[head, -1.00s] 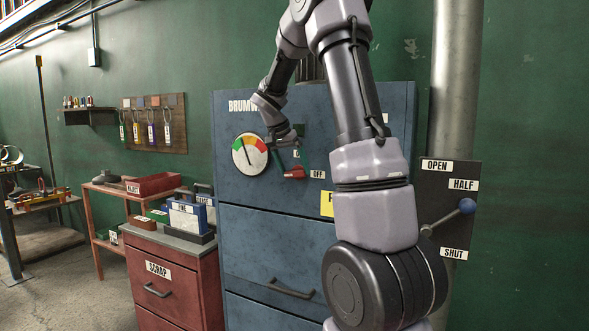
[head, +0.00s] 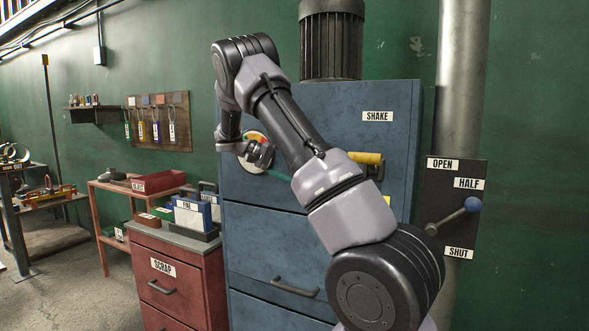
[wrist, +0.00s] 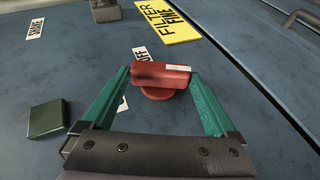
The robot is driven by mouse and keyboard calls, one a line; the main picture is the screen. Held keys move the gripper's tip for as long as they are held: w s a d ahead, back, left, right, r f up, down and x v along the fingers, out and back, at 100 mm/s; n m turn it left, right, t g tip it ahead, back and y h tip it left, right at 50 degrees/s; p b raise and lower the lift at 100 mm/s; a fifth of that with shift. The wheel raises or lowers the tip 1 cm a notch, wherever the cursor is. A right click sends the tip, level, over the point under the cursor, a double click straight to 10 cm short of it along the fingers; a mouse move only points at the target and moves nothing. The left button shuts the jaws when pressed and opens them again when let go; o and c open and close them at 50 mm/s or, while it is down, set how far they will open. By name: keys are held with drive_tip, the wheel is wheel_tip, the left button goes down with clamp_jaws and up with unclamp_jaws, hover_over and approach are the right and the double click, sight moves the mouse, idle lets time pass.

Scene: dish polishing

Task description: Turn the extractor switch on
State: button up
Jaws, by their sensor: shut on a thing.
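The red extractor switch (wrist: 160,75) shows in the wrist view, a blocky handle over a round red base, on a blue cabinet front (wrist: 70,70). My gripper (wrist: 160,76) has its green fingers on either side of the handle, shut on it. A partly covered OFF label (wrist: 140,52) lies just beyond the handle. Another white label (wrist: 123,103) is mostly hidden by the left finger. In the head view my gripper (head: 274,174) is at the cabinet front, and my arm hides the switch.
A green square block (wrist: 47,118) sits on the panel beside the left finger. A yellow FILTER FINE plate (wrist: 165,25) and a SHAKE label (wrist: 35,28) are farther off. A blue-knobbed lever (head: 472,205) stands at right.

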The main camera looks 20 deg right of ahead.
drive_tip(key=g+h, duration=0.1)
drive_tip(key=h, duration=0.1)
drive_tip(key=f+n+g+h, duration=0.1)
drive_tip(key=shift+w+a+n+g+h, duration=0.1)
drive_tip(key=shift+a+n+g+h, duration=0.05)
drive_tip(key=shift+n+g+h, duration=0.2)
drive_tip(key=shift+f+h, duration=0.1)
drive_tip(key=shift+h, duration=0.15)
idle(0.3)
drive_tip(key=o, duration=1)
drive_tip(key=v, duration=1)
drive_tip(key=shift+w+a, duration=0.25)
drive_tip(key=shift+a, duration=0.05)
